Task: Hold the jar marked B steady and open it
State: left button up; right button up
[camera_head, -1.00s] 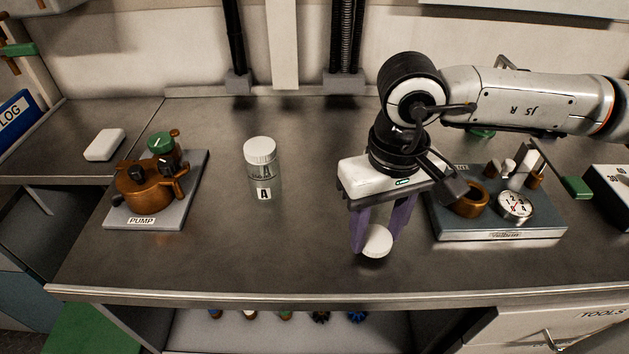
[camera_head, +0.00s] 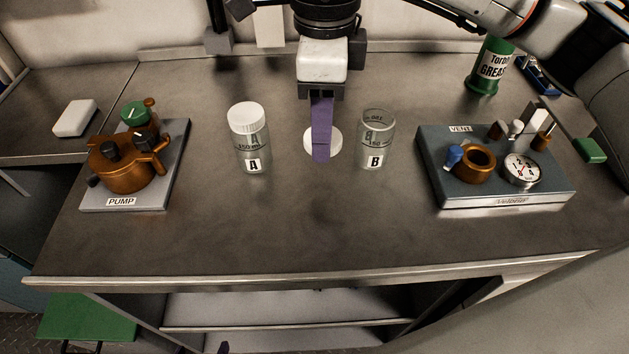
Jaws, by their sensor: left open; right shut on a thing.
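Jar B (camera_head: 376,146) stands upright on the bench, clear and without a lid, its mouth open. My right gripper (camera_head: 322,150) is to its left, apart from it, with purple fingers shut on a round white lid (camera_head: 309,142). One finger hides part of the lid, and I cannot tell how high the lid is above the bench. Jar A (camera_head: 251,140) stands further left with its white lid on. Only the purple fingertips of my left gripper (camera_head: 202,350) show at the bottom edge, spread apart and far from the jars.
The pump (camera_head: 125,170) on its plate is at the left, with a white block (camera_head: 75,118) behind it. The vent unit (camera_head: 495,185) is to the right of jar B. A green grease can (camera_head: 489,66) stands behind it. The front of the bench (camera_head: 300,235) is clear.

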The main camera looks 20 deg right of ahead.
aim_at(315, 183)
jog(key=m, duration=0.1)
jog(key=a+m, duration=0.1)
jog(key=shift+w+r+m, duration=0.15)
jog(key=shift+r+m, duration=0.15)
jog(key=shift+r, duration=0.1)
jog(key=shift+m, duration=0.3)
notch_tip(315, 183, down, 10)
jog(key=shift+r+p, duration=0.1)
jog(key=shift+p, duration=0.35)
jog(key=o, duration=1.2)
jog(key=shift+c, duration=0.2)
